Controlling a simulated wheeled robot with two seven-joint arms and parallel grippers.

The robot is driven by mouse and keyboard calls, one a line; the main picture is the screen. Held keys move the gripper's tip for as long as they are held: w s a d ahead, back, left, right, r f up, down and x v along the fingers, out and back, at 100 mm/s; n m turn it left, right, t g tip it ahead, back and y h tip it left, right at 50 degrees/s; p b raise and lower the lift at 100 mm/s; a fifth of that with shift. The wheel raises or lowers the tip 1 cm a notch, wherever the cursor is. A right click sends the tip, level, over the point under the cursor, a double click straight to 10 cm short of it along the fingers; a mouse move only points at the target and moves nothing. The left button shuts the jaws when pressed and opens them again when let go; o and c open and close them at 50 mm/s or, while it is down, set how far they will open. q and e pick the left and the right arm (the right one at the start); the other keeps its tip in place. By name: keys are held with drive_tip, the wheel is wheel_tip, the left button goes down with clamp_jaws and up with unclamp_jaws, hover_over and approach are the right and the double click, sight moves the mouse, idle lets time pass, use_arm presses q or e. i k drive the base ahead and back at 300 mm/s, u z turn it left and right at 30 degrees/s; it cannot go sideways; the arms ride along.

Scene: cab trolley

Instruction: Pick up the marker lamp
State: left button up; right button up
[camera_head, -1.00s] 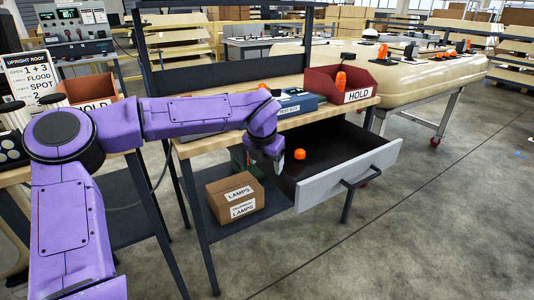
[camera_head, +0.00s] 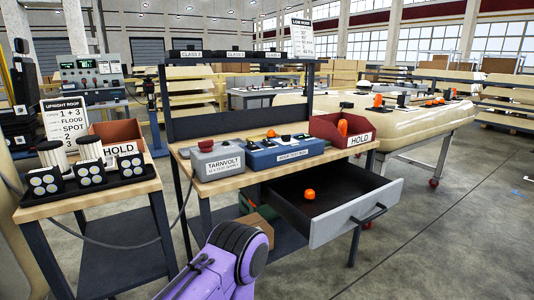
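An orange marker lamp (camera_head: 310,195) sits on the dark floor of the open drawer (camera_head: 352,222), towards its back left. An orange lamp (camera_head: 342,127) also stands in the red HOLD bin (camera_head: 329,126) at the bench's right end. Part of my purple arm shows at the bottom centre, in front of the bench and left of the drawer. Neither of my grippers is in view.
A grey TARNVOLT box (camera_head: 216,162) stands on the bench, with a cable hanging to the left. A side table at left carries black lamp units (camera_head: 90,177) and another red HOLD bin (camera_head: 119,140). The drawer juts out at front right; the floor beyond it is clear.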

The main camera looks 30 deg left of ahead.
sight(271, 135)
drive_tip(key=u, duration=0.55)
drive_tip(key=i, duration=0.95)
drive_tip(key=u, duration=0.65)
